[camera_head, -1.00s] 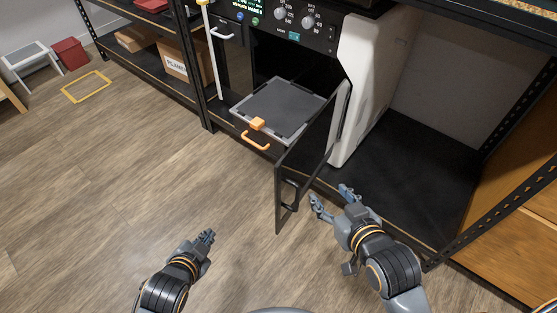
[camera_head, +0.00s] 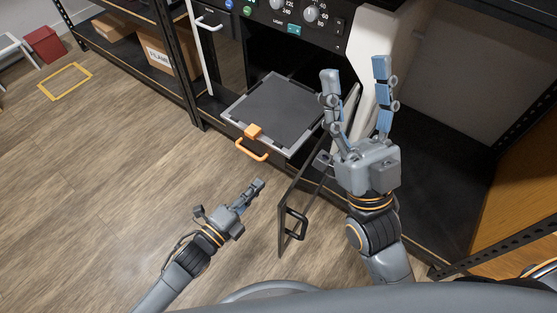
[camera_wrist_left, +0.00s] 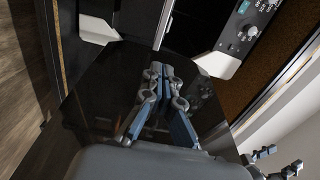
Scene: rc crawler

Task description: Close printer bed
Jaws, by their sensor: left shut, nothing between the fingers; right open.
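The printer bed (camera_head: 283,103) is a dark plate in a light grey frame, slid out of the printer's dark opening. An orange handle (camera_head: 252,148) is on its front edge. The printer door (camera_head: 297,205), dark with a black handle (camera_head: 295,223), stands swung open to the right of the bed. My left gripper (camera_head: 260,184) is shut and empty, in front of and below the orange handle, apart from it. Its closed fingers also show in the left wrist view (camera_wrist_left: 158,72) before a dark glossy panel. My right gripper (camera_head: 355,68) is open and empty, right of the bed, its fingers pointing up.
The printer's control panel (camera_head: 300,14) with knobs is above the opening. Dark shelving stands on both sides; a cardboard box (camera_head: 165,55) is on the left shelf. A yellow floor frame (camera_head: 65,81) lies at the far left.

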